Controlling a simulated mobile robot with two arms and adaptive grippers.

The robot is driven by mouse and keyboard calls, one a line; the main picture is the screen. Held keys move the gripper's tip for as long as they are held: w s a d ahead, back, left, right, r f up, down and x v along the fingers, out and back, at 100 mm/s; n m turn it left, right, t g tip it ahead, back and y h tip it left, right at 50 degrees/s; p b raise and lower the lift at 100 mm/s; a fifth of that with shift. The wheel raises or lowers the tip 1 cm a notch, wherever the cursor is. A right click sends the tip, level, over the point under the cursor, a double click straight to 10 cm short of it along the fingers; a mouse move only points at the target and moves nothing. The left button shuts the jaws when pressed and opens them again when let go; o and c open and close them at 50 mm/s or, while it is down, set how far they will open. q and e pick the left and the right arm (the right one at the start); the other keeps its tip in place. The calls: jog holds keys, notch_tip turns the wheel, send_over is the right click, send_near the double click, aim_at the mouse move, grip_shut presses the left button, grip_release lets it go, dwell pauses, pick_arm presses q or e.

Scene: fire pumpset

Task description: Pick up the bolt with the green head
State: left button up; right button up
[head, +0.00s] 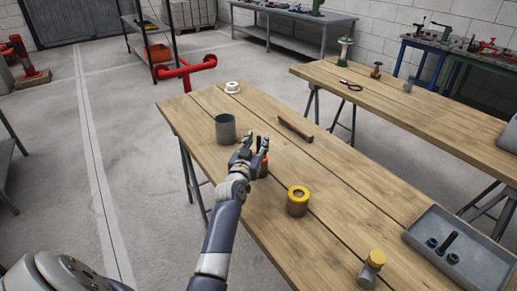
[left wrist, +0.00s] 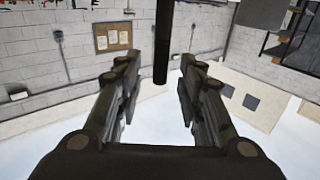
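I cannot make out a bolt with a green head for certain. My right gripper is not in view.
The near table (head: 335,207) holds a grey cup (head: 225,129), a white ring-shaped part (head: 232,87), a brown bar (head: 295,128), a yellow-topped cylinder (head: 298,201), a yellow-headed bolt (head: 373,264) and a grey tray (head: 487,269) with dark parts. Red pipework (head: 185,70) stands behind.

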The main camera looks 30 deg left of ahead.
pick_arm(q)
jog(key=shift+w+a, duration=0.25)
jog(key=shift+w, duration=0.4)
jog(key=shift+w+a+f, duration=0.1)
jog(key=shift+w, duration=0.35)
jog(key=shift+c, duration=0.7)
grip_shut()
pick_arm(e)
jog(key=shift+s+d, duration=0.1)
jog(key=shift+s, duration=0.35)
